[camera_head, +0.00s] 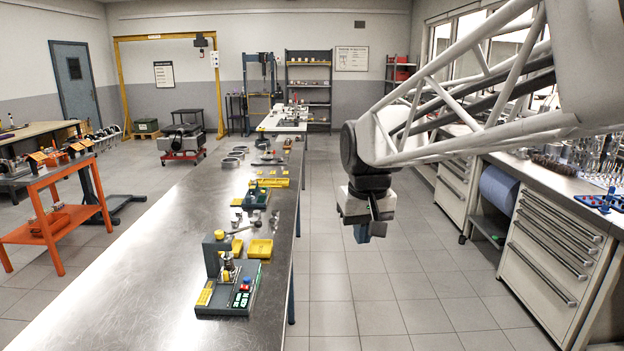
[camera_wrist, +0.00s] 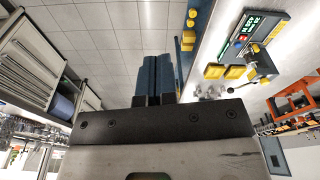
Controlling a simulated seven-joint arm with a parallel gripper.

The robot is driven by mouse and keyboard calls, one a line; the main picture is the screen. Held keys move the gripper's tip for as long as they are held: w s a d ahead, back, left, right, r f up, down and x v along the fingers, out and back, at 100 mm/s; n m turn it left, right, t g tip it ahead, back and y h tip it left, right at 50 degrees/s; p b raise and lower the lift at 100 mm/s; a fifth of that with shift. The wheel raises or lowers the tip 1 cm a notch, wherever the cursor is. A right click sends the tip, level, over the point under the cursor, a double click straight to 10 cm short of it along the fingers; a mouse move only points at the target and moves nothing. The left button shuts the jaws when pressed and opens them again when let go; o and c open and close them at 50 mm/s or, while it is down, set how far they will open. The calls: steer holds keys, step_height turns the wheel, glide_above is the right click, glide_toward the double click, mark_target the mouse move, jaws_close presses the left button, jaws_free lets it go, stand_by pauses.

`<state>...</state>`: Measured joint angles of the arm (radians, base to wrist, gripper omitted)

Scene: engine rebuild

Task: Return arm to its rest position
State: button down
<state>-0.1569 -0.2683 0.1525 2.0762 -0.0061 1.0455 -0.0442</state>
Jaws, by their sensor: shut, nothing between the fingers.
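My gripper (camera_head: 370,230) hangs at the end of my arm over the aisle, to the right of the long steel workbench (camera_head: 150,270) and clear of it. Its blue fingers (camera_wrist: 154,78) lie together in the wrist view, shut and empty. The white lattice arm reaches in from the upper right in the head view. Nothing touches the gripper.
A green-based press fixture (camera_head: 230,290) stands on the bench, with yellow trays (camera_head: 260,249) behind it. White drawer cabinets (camera_head: 555,255) line the right side. An orange cart (camera_head: 50,225) stands at left. The tiled aisle floor (camera_head: 400,300) is free.

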steer(key=s+d+f+m, duration=0.1)
steer(key=s+d+f, duration=0.1)
steer(key=s, duration=0.6)
steer(key=s+d+f, duration=0.3)
steer(key=s, duration=0.5)
steer(key=s+d+f+m+t, duration=0.1)
steer(key=s+d+f, duration=0.2)
steer(key=s, duration=0.4)
steer(key=shift+s+d+f+m, duration=0.25)
steer(key=shift+s+d+m, duration=0.05)
steer(key=shift+s+d, duration=0.1)
